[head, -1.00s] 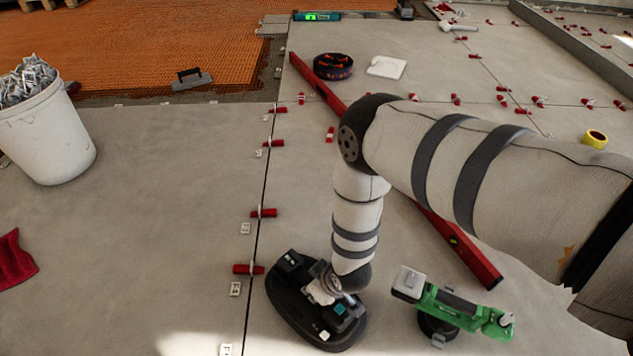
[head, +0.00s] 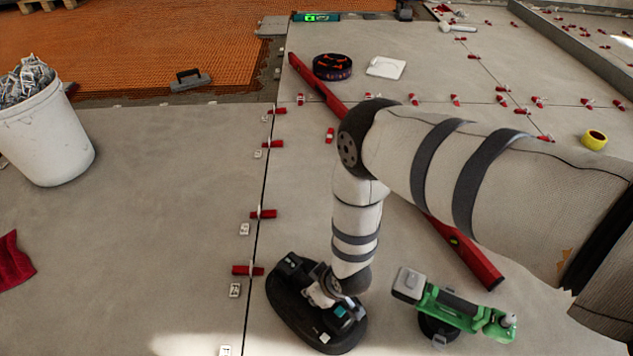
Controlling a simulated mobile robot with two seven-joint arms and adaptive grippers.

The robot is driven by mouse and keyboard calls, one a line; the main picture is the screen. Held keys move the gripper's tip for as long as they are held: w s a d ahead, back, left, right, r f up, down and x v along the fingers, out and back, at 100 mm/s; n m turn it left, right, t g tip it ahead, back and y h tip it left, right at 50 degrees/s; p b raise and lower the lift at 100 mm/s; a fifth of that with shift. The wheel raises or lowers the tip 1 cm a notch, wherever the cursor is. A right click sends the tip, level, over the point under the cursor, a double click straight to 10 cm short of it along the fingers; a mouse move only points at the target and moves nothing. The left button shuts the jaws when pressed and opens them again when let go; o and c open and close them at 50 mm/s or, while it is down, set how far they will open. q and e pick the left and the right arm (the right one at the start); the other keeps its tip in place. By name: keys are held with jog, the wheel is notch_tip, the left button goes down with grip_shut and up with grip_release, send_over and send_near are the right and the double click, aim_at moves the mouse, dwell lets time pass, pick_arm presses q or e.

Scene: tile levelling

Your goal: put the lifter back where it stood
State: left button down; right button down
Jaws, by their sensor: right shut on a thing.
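The lifter (head: 315,310) is a black, rounded suction pad with a dark handle and small pale and teal details. It is at the lower middle of the head view, on or just above the grey tile right of the long joint; I cannot tell whether it touches. My right gripper (head: 325,293) comes down from above and is shut on the lifter. The fingers are small here and partly hidden by my wrist. My left gripper is not in view.
A green cordless tool (head: 455,312) stands close right of the lifter. A long red level (head: 465,253) lies diagonally behind my right arm. Red wedges (head: 248,270) line the joint on the left. A white bucket (head: 45,135) stands far left. The large left tile is mostly clear.

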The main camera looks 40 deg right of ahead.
dwell(0.3)
jog(key=c, duration=1.4)
grip_release()
jog(key=shift+o, duration=0.2)
